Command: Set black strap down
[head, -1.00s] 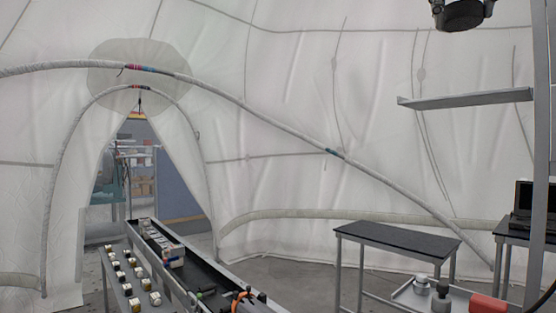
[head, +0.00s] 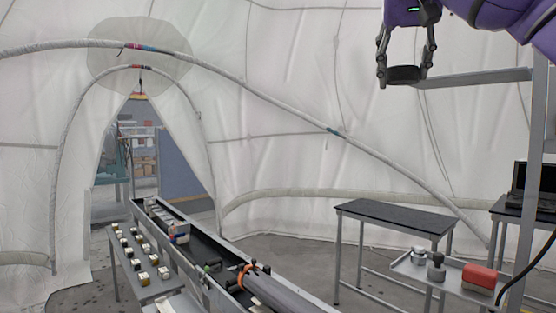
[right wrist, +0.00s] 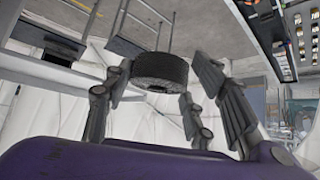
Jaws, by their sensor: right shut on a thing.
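The black strap (head: 404,74) is a dark, round coil at the upper right of the head view. My right gripper (head: 404,77), on a purple arm, is shut on it with a finger at each side. The coil is in the air, in front of the tent wall. In the right wrist view the strap (right wrist: 160,70) shows as a thick ribbed ring between the fingers. My left gripper is not in view.
A narrow grey shelf (head: 480,78) on a post has its left end beside the strap in the picture. A black-topped table (head: 395,218) below looks bare. A tray (head: 420,272) holds grey pieces and a red block (head: 480,277). A long trough (head: 205,257) stands at left.

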